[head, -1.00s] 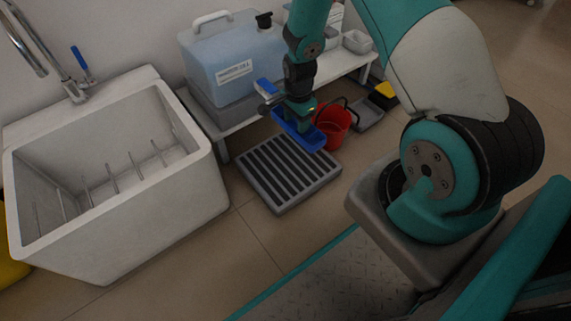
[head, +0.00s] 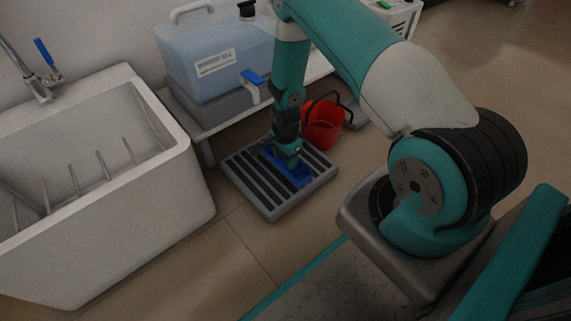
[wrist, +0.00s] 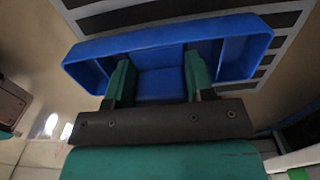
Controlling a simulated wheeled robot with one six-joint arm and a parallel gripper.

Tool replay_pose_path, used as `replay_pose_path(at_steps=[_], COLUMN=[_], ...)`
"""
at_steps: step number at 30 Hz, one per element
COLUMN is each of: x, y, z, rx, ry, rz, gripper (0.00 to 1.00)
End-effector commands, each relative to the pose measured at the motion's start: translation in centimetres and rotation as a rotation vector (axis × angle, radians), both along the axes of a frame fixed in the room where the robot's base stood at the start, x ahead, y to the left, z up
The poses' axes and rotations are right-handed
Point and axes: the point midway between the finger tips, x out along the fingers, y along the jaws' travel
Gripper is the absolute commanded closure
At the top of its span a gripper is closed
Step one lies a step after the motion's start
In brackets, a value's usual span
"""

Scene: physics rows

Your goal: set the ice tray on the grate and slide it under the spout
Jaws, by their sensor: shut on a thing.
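The blue ice tray (head: 297,177) is over the right part of the grey slatted grate (head: 262,201), very low. I cannot tell whether it touches the slats. My gripper (head: 287,158) points down and is shut on the tray, hiding part of it. In the wrist view, the fingers of my gripper (wrist: 157,84) are at the middle of the tray (wrist: 88,66), with the dark grate slats (wrist: 130,14) beyond. The spout (head: 250,93), white under a blue tap handle, is on the water container (head: 222,60), behind and left of the tray.
A red bucket (head: 322,128) stands just behind the grate on the right, near my arm. A white sink (head: 130,215) is at the left. The container rests on a low bench (head: 212,131). Tiled floor (head: 235,245) is clear in front of the grate.

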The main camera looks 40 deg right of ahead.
Motion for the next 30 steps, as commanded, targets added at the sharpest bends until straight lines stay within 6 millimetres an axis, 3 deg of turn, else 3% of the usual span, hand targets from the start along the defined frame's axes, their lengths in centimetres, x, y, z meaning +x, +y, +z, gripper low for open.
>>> replay_pose_path(at_steps=[1,3,14,15,18,26,30], x=[0.0,0.0,0.0,0.0,0.0,0.0,0.0], y=[0.0,0.0,0.0,0.0,0.0,0.0,0.0], z=[-1.5,-2.1,-2.2,-2.2,-2.2,-2.1,-0.7], rx=[0.0,0.0,0.0,0.0,0.0,0.0,0.0], ry=[0.001,0.0,0.0,0.0,0.0,0.0,0.0], rz=[0.0,0.0,0.0,0.0,0.0,0.0,0.0], gripper=[0.75,0.75,0.75,0.47,0.26,0.26,0.26])
